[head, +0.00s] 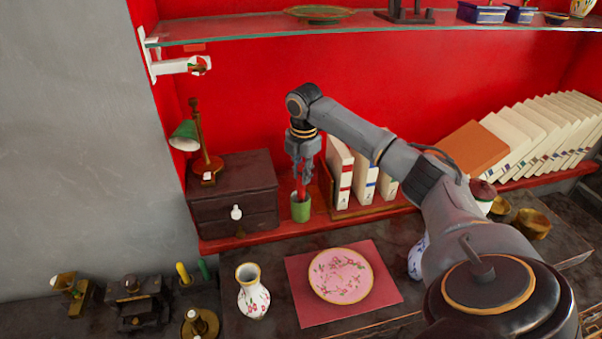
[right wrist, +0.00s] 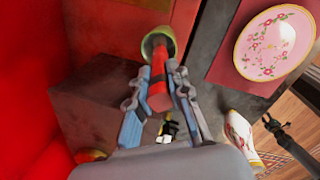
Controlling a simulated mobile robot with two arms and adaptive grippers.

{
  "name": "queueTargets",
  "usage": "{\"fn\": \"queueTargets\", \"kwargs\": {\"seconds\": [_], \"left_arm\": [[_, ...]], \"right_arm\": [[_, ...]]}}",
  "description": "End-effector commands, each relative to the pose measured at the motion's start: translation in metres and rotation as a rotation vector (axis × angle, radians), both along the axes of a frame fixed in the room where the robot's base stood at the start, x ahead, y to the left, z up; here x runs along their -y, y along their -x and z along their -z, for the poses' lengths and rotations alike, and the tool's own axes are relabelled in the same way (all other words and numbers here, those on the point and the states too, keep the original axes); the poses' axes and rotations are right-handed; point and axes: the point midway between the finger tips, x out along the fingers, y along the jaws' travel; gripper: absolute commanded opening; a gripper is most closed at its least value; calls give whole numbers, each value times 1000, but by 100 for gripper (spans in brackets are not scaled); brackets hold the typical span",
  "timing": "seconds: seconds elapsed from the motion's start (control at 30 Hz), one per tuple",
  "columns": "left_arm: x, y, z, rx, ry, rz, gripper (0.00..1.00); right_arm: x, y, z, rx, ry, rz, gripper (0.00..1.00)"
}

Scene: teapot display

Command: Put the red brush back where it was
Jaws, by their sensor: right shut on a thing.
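My right gripper (head: 306,178) points down and is shut on the red brush (head: 300,187). It is over the small green cup (head: 300,210), which stands on the red ledge just right of the dark drawer box. In the right wrist view, the gripper (right wrist: 160,88) has the brush (right wrist: 158,95) between its fingers. The brush's far end reaches the mouth of the green cup (right wrist: 148,42) and seems to be inside it; how deep I cannot tell. The brush looks nearly upright. My left gripper does not show in the head view.
The drawer box (head: 235,190) with a green lamp (head: 186,135) stands close left of the cup. White books (head: 340,170) stand close right. A glass shelf (head: 300,28) runs above. A vase (head: 252,290) and a pink plate (head: 340,277) are in front, lower down.

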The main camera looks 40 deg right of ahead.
Motion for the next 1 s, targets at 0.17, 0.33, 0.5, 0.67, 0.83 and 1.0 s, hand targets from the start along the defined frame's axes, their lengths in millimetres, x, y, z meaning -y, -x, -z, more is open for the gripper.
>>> {"fn": "queueTargets", "kwargs": {"seconds": [0.17,0.33,0.5,0.67,0.83,1.0], "left_arm": [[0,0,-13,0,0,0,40],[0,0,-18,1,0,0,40],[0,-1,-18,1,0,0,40],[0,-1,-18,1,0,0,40],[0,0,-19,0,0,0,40],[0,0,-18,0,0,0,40]], "right_arm": [[5,-12,-6,-80,-48,2,0],[6,-11,16,-103,-54,-2,0],[6,-11,25,-99,-53,-1,0],[6,-12,25,-98,-52,-1,0],[6,-12,28,-98,-53,-1,0],[6,-12,28,-97,-52,-1,41]]}}
